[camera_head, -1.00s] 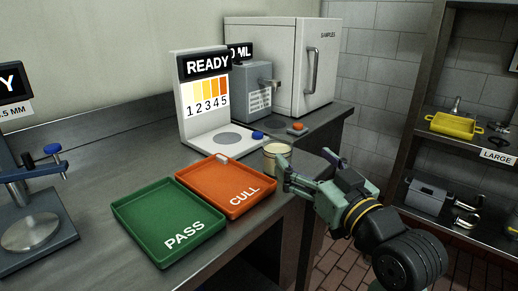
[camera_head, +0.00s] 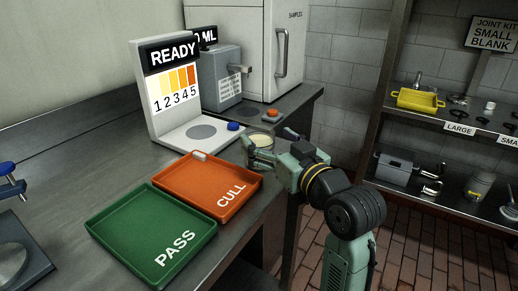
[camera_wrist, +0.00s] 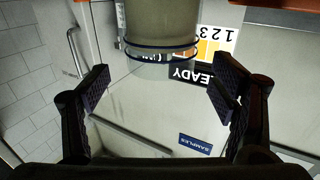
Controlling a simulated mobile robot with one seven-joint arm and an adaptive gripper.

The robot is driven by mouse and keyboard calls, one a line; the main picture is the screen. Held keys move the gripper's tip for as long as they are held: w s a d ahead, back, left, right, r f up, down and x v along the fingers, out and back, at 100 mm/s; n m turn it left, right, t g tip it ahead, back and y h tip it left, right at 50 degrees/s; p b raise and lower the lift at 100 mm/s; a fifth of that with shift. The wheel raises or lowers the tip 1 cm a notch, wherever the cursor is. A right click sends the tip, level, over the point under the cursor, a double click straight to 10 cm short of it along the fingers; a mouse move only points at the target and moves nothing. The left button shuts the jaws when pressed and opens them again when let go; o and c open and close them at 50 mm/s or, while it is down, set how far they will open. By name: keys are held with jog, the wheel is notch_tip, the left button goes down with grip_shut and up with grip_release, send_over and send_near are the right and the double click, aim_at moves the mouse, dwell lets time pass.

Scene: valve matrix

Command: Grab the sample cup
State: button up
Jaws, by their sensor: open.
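The sample cup (camera_head: 262,140) is a small clear cup with pale yellow contents, near the counter's front edge beside the orange tray. My gripper (camera_head: 268,146) is open at the cup, with one fingertip on its left and the other on its right. In the wrist view the picture is inverted; the cup (camera_wrist: 162,28) shows at the top middle, beyond the gap between my open fingers (camera_wrist: 160,92). It lies between their lines, with space on both sides. I see no contact, but the head view partly hides the near side of the cup.
The orange CULL tray (camera_head: 168,180) and green PASS tray (camera_head: 103,222) lie left of the cup. Behind stand the READY colour-scale stand (camera_head: 150,95), a grey dispenser (camera_head: 217,90) and the SAMPLES cabinet (camera_head: 238,30). Shelves (camera_head: 395,105) stand at the right.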

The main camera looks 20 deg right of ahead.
aim_at(259, 132)
jog(key=w, duration=0.2)
jog(key=w+a+p, duration=0.1)
jog(key=w, duration=0.1)
jog(key=shift+c, duration=0.4)
grip_shut()
dwell(0.6)
jog(key=shift+r, duration=0.1)
